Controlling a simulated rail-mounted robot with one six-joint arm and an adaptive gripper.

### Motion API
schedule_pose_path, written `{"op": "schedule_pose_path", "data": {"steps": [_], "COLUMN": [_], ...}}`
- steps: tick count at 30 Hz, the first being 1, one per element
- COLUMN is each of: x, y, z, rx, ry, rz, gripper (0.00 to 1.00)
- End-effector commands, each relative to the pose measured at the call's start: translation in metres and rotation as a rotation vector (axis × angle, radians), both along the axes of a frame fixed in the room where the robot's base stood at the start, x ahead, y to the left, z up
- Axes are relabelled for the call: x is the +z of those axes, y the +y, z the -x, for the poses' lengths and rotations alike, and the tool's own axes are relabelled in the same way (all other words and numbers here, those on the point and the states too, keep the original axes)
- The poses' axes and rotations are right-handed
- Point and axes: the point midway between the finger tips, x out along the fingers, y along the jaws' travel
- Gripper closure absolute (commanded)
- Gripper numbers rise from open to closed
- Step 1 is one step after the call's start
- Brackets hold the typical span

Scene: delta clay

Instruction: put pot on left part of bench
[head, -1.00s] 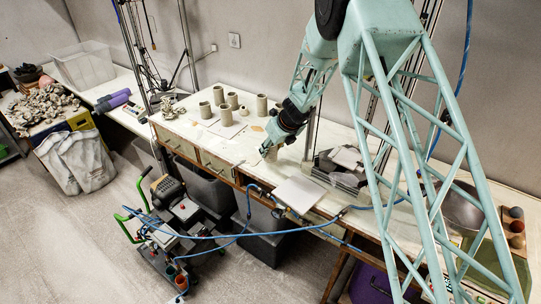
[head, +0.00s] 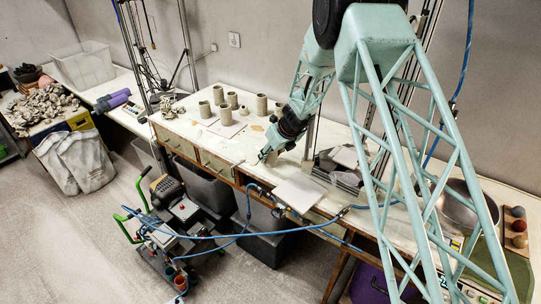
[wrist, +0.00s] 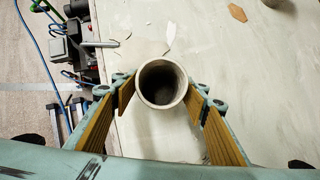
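A grey clay pot (wrist: 162,84) with a round open mouth sits between the fingers of my gripper (wrist: 163,92) in the wrist view. The two yellowish finger pads meet its sides left and right, with no clear gap, so my gripper appears shut on it. In the head view my gripper (head: 266,157) is low over the front middle of the bench (head: 226,153), and the pot is hard to make out there. The pot's base is hidden, so I cannot tell whether it touches the bench.
Several clay pots (head: 225,114) stand on the left part of the bench, with bare surface in front of them. A pale board (head: 299,194) lies at the front edge, right of my gripper. A metal bowl (head: 468,207) is farther right. Blue hoses hang in front.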

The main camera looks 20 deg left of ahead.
Motion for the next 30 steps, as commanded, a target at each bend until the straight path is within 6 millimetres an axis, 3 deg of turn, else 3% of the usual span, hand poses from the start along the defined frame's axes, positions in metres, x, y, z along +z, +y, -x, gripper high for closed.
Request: {"op": "schedule_pose_path", "data": {"steps": [17,30], "x": [0.004,0.034], "y": [0.0,-0.014], "z": [0.0,0.01], "rx": [0.0,-0.001], "ry": [0.0,0.0], "rz": [0.0,-0.001], "gripper": [0.52,0.52]}}
